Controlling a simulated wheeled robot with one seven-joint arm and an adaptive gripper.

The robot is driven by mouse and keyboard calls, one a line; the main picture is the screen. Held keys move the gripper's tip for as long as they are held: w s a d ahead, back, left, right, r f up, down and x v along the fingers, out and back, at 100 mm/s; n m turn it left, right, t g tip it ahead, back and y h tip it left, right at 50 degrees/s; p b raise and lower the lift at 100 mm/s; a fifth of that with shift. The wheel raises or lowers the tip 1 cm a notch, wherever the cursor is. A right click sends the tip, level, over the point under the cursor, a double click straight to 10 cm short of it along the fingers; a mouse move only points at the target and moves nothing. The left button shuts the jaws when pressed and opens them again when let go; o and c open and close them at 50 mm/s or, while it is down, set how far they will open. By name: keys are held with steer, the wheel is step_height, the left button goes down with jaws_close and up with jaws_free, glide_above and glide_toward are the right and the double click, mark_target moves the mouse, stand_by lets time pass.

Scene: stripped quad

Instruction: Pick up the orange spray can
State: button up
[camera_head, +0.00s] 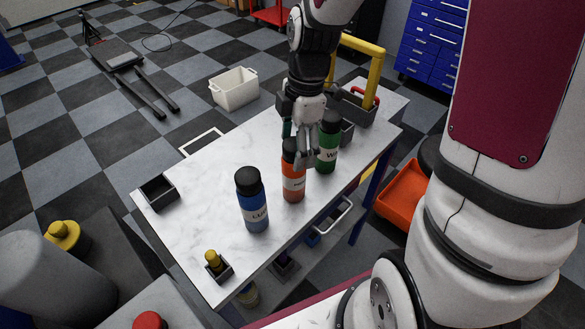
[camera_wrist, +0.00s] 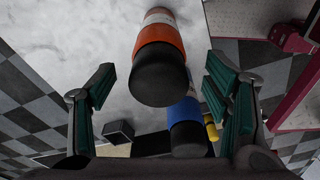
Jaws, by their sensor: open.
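The orange spray can (camera_head: 293,186) has a black cap and a white label band. It stands upright on the white marble-look table (camera_head: 190,225), between a blue can (camera_head: 253,208) and a green can (camera_head: 327,156). My gripper (camera_head: 299,142) is at the orange can's top, partly covering its cap in the head view. In the wrist view, the orange can (camera_wrist: 162,48) shows between my gripper's (camera_wrist: 160,82) two spread fingers, its black cap toward the camera. The fingers look apart from it and hold nothing.
The green can stands close to my gripper on the right. A grey tool caddy with a yellow handle (camera_head: 360,46) is at the table's far end. A dark open box (camera_head: 158,192) and a small yellow-topped item (camera_head: 212,258) sit at the near end. The table's left middle is clear.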

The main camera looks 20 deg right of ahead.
steer(key=shift+a+f, duration=0.2)
steer(key=shift+f, duration=1.15)
steer(key=shift+a+f, duration=0.15)
steer(key=shift+f, duration=1.15)
steer(key=shift+c, duration=0.3)
steer(key=c, duration=1.5)
steer(key=shift+w+r, duration=0.1)
